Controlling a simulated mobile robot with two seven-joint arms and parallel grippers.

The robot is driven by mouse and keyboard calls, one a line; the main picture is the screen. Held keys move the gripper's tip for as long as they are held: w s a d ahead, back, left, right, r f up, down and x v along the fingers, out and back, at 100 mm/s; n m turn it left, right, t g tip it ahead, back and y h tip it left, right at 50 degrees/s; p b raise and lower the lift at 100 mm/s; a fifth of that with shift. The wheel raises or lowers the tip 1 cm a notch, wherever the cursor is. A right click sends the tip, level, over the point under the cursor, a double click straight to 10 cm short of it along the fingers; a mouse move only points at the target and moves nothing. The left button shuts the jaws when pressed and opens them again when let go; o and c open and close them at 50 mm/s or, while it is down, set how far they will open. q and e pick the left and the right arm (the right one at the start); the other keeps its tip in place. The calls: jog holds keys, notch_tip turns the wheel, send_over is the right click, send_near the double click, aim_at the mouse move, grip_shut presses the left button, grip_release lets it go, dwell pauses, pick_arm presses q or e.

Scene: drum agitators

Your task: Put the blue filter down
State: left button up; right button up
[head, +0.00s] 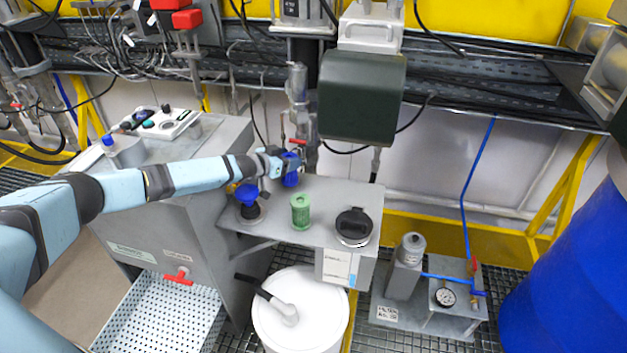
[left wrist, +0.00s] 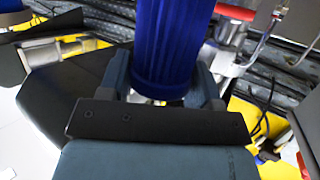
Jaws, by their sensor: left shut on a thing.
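The blue filter (left wrist: 168,48) is a ribbed blue cylinder held between the fingers of my left gripper (left wrist: 165,88) in the left wrist view. In the head view the left gripper (head: 287,160) is at the back of the grey shelf, with the blue filter (head: 291,178) showing beside and below it. I cannot tell whether the filter touches the shelf. The grey shelf (head: 330,196) carries a green ribbed cylinder (head: 300,212) to the front right of the gripper. My right gripper is not in view.
A blue-topped dark part (head: 247,196) stands on the shelf's left, and a black-capped housing (head: 354,227) on its right. A dark green box (head: 362,97) hangs above. Pipes with a red handle (head: 298,142) are close behind the gripper. A white bucket (head: 301,312) stands below.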

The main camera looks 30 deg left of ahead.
pick_arm(q)
jog(key=d, duration=0.2)
jog(key=w+d+f+b, duration=0.1)
jog(key=d, duration=0.2)
jog(key=w+d, duration=0.1)
jog(key=d, duration=0.2)
jog(key=shift+f+b, duration=0.4)
jog(key=shift+a+r, duration=0.1)
jog(key=shift+a, duration=0.05)
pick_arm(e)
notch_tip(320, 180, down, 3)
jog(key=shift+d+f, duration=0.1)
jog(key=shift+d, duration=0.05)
pick_arm(q)
jog(key=o, duration=0.9)
jog(key=shift+f, duration=0.2)
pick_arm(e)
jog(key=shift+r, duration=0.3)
